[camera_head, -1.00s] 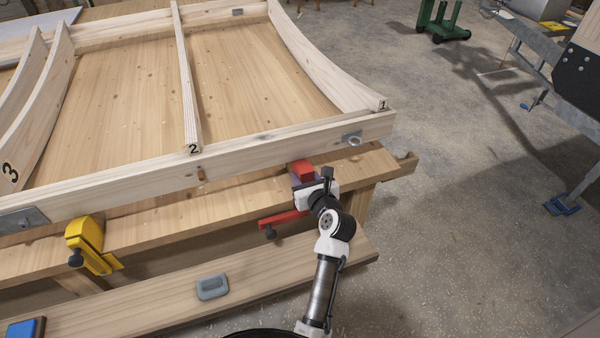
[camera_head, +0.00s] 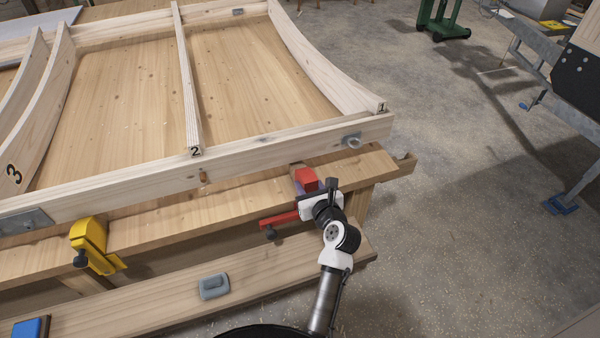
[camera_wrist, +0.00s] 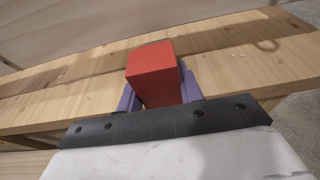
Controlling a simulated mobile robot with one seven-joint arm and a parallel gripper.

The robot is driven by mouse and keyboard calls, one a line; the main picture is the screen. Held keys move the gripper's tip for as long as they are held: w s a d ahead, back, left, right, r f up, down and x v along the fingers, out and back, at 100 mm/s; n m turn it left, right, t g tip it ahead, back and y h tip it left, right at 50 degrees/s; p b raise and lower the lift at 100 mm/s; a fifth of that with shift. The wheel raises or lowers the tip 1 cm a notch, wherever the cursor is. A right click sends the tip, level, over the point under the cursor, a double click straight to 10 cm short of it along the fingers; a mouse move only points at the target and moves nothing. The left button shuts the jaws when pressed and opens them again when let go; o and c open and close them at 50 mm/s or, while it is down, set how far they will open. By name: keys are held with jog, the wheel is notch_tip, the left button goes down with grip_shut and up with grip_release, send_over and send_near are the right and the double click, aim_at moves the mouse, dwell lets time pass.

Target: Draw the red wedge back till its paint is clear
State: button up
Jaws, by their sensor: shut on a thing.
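The red wedge (camera_head: 306,179) lies at the bench's front edge, near the right end of the pale timber frame (camera_head: 270,150). A narrow strip of bench shows between them. In the wrist view the wedge (camera_wrist: 153,75) is a plain red block, upright in view, between the purple fingers of my gripper (camera_wrist: 158,92). My gripper (camera_head: 308,190) is shut on the wedge from the near side. The wedge's lower near end is hidden by my gripper. I cannot make out a separate paint edge on it.
A red clamp bar (camera_head: 281,218) with a dark knob sits just left below my gripper. A yellow clamp (camera_head: 90,243) grips the bench further left. A lower plank (camera_head: 255,281) carries a grey block (camera_head: 214,286). Open floor (camera_head: 470,230) lies to the right.

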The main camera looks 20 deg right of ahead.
jog(key=o, duration=1.2)
jog(key=shift+o, duration=0.2)
jog(key=shift+s, duration=0.15)
jog(key=shift+s+r+p, duration=0.35)
jog(key=shift+s+p, duration=0.2)
jog(key=shift+s, duration=0.05)
jog(key=shift+s+r+p, duration=0.3)
jog(key=shift+s+p, duration=0.25)
jog(key=shift+r+p+v, duration=0.15)
jog(key=shift+p+v, duration=0.55)
jog(key=shift+v, duration=0.4)
jog(key=shift+r+p+v, duration=0.15)
jog(key=shift+p+v, duration=0.55)
jog(key=shift+v, duration=0.45)
jog(key=shift+s, duration=0.1)
